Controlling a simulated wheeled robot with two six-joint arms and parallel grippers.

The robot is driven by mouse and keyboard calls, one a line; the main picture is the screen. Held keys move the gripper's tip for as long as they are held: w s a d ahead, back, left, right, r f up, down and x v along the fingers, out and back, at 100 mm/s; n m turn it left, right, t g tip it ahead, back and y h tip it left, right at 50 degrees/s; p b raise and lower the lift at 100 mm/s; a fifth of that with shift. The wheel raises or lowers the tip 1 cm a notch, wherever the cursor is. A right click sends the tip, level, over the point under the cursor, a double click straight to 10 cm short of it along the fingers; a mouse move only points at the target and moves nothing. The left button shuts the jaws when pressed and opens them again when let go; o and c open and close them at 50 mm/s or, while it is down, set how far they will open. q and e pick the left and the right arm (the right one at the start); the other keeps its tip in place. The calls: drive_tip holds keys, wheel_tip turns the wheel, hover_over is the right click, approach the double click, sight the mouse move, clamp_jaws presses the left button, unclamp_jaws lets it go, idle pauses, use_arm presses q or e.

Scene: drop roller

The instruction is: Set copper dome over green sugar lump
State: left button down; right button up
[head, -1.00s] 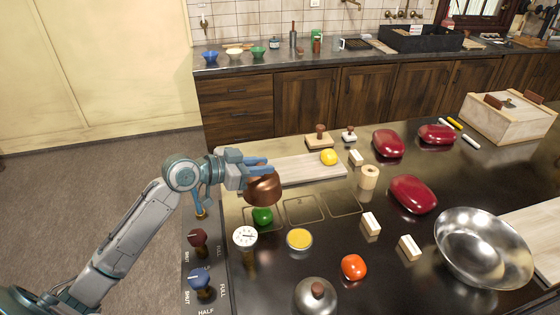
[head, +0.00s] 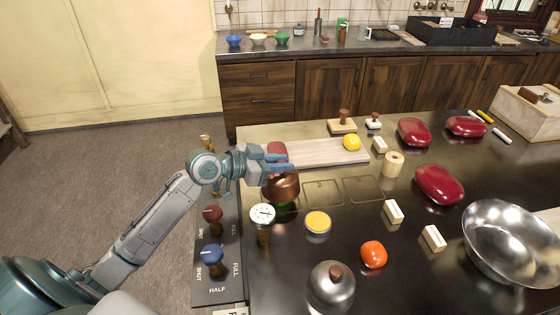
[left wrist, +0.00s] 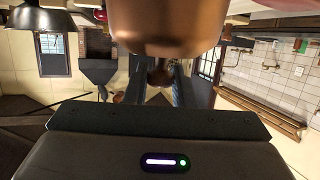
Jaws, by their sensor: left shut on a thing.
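I cannot tell whether the rim touches the counter. My right gripper is not in view.
A dial gauge (head: 263,214) stands close in front of the dome, with a yellow-topped tin (head: 318,222) to its right. A steel lid (head: 331,287), a tomato (head: 373,254) and a large bowl (head: 511,243) are farther right. A pale board (head: 320,152) lies behind.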

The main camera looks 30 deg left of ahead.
sight(280, 175)
use_arm(q)
wheel_tip(280, 175, down, 3)
drive_tip(key=shift+r+b, duration=0.2)
drive_tip(key=shift+b, duration=0.65)
drive_tip(key=shift+f+b, duration=0.7)
drive_tip(key=shift+f, duration=0.15)
drive_tip(key=c, duration=1.2)
unclamp_jaws()
drive_tip(key=shift+o, duration=0.3)
